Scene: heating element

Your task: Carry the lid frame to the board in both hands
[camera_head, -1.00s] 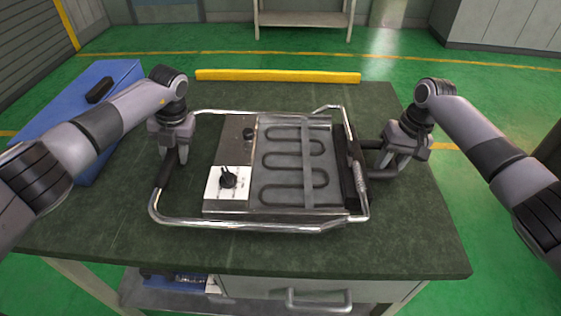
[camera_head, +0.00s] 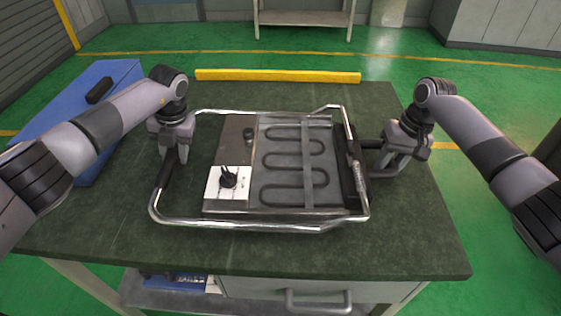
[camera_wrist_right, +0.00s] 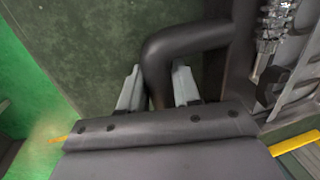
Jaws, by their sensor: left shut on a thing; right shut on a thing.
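The lid frame is a bright metal tube loop (camera_head: 235,223) with dark grips at its left and right ends. In the head view it lies around the board (camera_head: 228,150), a flat metal unit with a winding heating element and a black knob. I cannot tell whether the frame touches the board or hangs just above it. My left gripper (camera_head: 172,156) is shut on the frame's left dark grip. My right gripper (camera_head: 385,162) is shut on the frame's right dark handle; in the right wrist view this handle (camera_wrist_right: 156,85) passes between the two fingers.
The unit sits on a dark green worktable (camera_head: 300,256). A yellow bar (camera_head: 278,76) runs along the back edge. The table's front strip is clear. A drawer handle (camera_head: 318,302) shows below.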

